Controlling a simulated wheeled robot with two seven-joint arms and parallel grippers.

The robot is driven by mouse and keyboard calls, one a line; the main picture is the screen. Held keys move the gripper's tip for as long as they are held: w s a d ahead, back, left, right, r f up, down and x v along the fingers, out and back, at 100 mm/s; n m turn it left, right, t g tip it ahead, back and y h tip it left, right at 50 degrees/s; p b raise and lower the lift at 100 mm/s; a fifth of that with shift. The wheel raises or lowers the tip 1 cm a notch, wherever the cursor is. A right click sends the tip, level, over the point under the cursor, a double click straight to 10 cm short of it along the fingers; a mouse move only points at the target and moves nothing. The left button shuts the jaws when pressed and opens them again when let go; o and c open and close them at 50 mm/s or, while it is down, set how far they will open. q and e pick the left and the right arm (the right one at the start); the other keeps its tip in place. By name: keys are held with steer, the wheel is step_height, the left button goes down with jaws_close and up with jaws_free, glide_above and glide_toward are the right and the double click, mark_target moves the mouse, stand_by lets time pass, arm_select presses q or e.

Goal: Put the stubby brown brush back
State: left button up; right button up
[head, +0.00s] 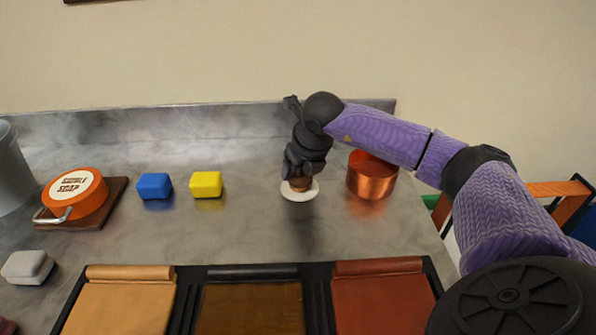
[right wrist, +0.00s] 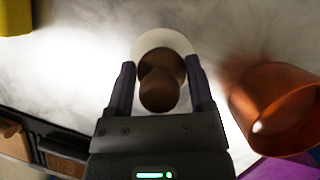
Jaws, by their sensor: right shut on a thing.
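The stubby brown brush (head: 301,184) is upright at a white round disc (head: 300,195) on the grey worktop, left of the copper pot. My right gripper (head: 300,174) points down over it and hides its upper part in the head view. In the right wrist view the brush's rounded brown knob (right wrist: 160,88) is between the two fingers of my right gripper (right wrist: 161,88), shut on it. The white disc (right wrist: 150,42) shows around and behind the brush; I cannot tell whether they touch. My left gripper is not in view.
The copper pot (head: 371,176) stands close on the right. Yellow (head: 206,185) and blue (head: 154,186) blocks, an orange soap tin (head: 77,195) on a board and a grey block (head: 28,267) are at left. Leather-like panels (head: 252,308) line the front. Worktop between is clear.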

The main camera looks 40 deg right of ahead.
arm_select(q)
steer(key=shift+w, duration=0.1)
arm_select(e)
steer(key=shift+f, duration=0.2)
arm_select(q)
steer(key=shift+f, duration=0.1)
arm_select(e)
steer(key=o, duration=0.8)
steer(key=shift+f, duration=0.15)
steer(key=shift+o, duration=1.8)
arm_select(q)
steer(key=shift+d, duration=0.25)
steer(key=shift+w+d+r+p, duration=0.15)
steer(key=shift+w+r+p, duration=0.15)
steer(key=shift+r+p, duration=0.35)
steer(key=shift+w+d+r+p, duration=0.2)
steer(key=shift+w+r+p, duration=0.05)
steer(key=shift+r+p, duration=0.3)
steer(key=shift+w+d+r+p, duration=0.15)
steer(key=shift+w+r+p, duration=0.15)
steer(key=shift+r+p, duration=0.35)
arm_select(e)
steer(key=v, duration=1.2)
